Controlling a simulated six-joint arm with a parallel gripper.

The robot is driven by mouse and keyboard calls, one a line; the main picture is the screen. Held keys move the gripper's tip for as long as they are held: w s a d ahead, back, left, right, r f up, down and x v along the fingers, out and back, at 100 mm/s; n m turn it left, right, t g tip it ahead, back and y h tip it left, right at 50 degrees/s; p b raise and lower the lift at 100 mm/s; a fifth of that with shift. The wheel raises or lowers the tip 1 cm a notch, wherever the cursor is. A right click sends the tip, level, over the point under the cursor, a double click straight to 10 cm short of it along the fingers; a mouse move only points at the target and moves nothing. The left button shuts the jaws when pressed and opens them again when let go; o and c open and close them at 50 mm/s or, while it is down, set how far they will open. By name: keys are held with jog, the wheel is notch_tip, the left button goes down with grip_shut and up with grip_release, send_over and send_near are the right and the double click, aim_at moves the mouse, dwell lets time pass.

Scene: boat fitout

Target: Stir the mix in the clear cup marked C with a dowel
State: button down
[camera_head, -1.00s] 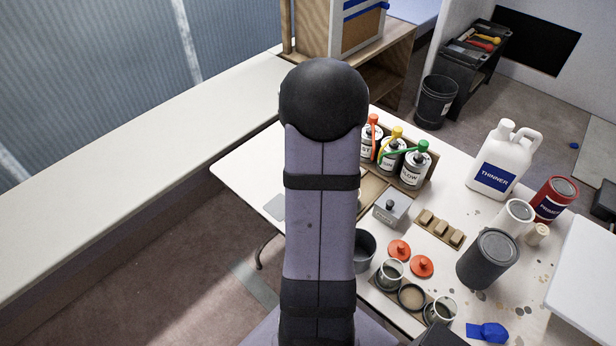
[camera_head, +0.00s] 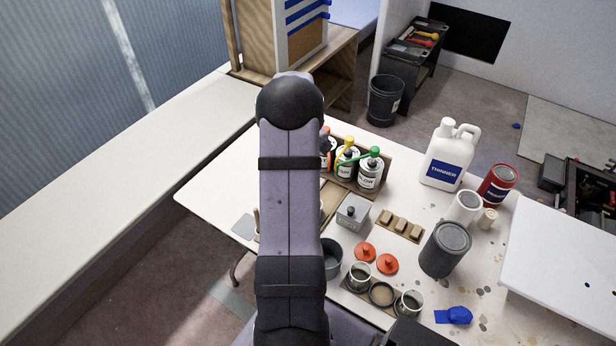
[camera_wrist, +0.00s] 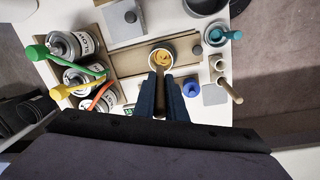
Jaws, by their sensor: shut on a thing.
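In the wrist view, a round cup (camera_wrist: 162,52) with a yellow-orange, swirled mix stands just beyond my fingertips. No letter C can be read on it, and it is hidden behind my arm in the head view. My gripper (camera_wrist: 166,78) is shut on what looks like a thin pale dowel, seen nearly end-on. Its tip is at the near side of the cup; I cannot tell whether it touches the mix. Another pale dowel (camera_wrist: 231,91) leans out of a small holder to the right.
Several cups (camera_head: 381,293), red lids (camera_head: 365,252) and a thinner jug (camera_head: 446,160) share the table.

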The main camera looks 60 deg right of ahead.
jog(key=shift+f, duration=0.1)
jog(key=shift+f+b, duration=1.75)
jog(key=shift+f, duration=0.2)
notch_tip(320, 180, down, 8)
jog(key=b, duration=0.4)
jog(key=shift+s+d+r, duration=0.25)
jog(key=shift+d, duration=0.2)
jog(key=shift+s, duration=0.1)
